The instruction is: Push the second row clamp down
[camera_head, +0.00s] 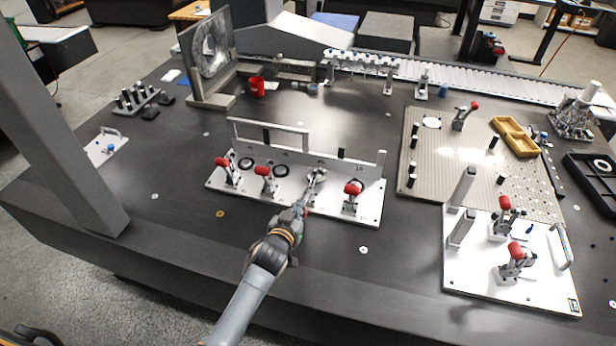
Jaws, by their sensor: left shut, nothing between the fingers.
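A white fixture plate (336,207) in the middle of the table carries a row of toggle clamps. My left gripper (303,206) is shut and empty at the plate's front edge, by this third clamp. Whether it touches the handle I cannot tell. My right gripper is not in view.
An upright rail (272,135) stands behind the clamps. At right, another white plate (470,272) holds two more red-handled clamps, and a perforated plate (450,165) lies behind it. A grey column (60,120) rises at left. The table front is mostly clear.

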